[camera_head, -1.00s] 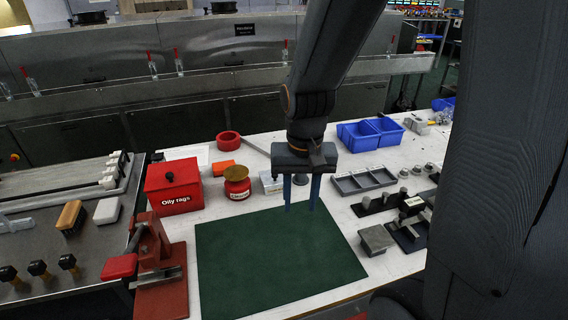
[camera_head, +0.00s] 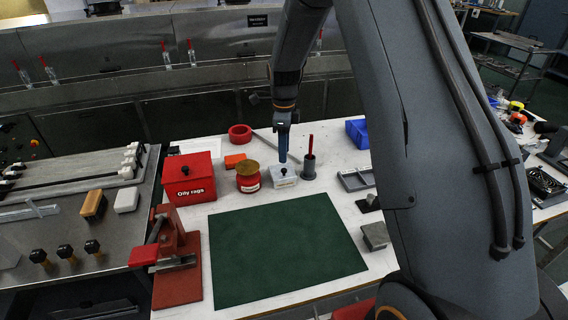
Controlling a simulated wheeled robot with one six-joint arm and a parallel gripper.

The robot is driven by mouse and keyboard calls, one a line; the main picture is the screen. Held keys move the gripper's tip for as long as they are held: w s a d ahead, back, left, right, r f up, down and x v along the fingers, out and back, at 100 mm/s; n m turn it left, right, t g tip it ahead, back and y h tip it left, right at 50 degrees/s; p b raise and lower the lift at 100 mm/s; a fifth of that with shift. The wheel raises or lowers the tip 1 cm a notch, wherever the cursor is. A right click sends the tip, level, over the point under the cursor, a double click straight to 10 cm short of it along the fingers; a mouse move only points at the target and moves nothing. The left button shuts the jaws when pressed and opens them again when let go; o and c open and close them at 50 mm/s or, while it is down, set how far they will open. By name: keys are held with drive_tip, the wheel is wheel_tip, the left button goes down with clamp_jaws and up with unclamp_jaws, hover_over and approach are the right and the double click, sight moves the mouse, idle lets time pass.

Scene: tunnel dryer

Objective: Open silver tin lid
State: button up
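The silver tin (camera_head: 284,180) stands on the white table behind the green mat (camera_head: 285,247). Its lid is on, with a small dark knob on top. My gripper (camera_head: 283,158) points straight down over the tin, its fingertips just above the knob. I see the fingers edge-on, one behind the other, so their gap is hidden. I cannot tell whether they touch the knob.
A red pot with a gold lid (camera_head: 248,179) stands close left of the tin, and a dark cup with a red stick (camera_head: 309,166) close right. The red Oily rags box (camera_head: 189,180) is further left. The mat is empty.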

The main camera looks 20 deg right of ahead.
sight(284, 169)
drive_tip(key=shift+f+p, duration=0.85)
drive_tip(key=shift+f, duration=2.3)
clamp_jaws()
